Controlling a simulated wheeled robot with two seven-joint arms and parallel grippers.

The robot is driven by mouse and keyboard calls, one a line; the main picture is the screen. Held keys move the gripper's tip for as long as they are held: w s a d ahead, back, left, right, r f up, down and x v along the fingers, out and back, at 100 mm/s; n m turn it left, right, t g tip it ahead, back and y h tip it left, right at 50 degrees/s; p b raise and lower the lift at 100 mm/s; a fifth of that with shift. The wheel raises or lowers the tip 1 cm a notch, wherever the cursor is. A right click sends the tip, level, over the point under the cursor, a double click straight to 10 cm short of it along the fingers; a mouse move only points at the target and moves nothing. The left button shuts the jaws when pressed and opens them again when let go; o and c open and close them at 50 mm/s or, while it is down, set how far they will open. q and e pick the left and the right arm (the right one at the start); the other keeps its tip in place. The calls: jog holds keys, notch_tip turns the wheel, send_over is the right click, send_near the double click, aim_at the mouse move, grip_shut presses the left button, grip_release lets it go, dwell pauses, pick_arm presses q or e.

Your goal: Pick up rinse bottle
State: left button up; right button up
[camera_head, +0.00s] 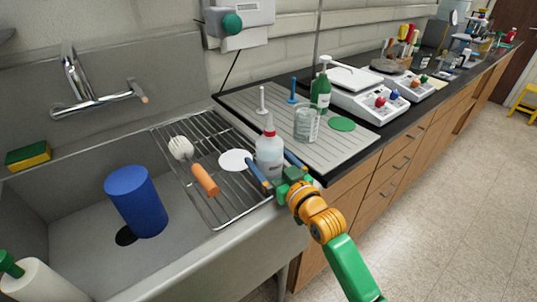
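My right gripper (268,157), with blue fingers and a green palm, reaches in from the lower right. Its fingers are apart, one on each side of the bottle's lower body. The right finger looks close to the bottle; a small gap shows at the left finger. Whether either one touches cannot be told. The bottle's base is partly hidden by the gripper. My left gripper is not in view.
The wire drying rack (213,213) holds an orange-handled brush (203,178) and a white disc (235,160). A glass beaker (306,124) and green bottle (321,90) stand behind the rinse bottle. A blue cylinder (137,202) is in the sink. A faucet (95,102) stands at left.

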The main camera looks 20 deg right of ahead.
jog(key=shift+s+d+r, duration=0.1)
jog(key=shift+s, duration=0.1)
jog(key=c, duration=0.7)
jog(key=shift+w, duration=0.1)
jog(key=c, duration=0.8)
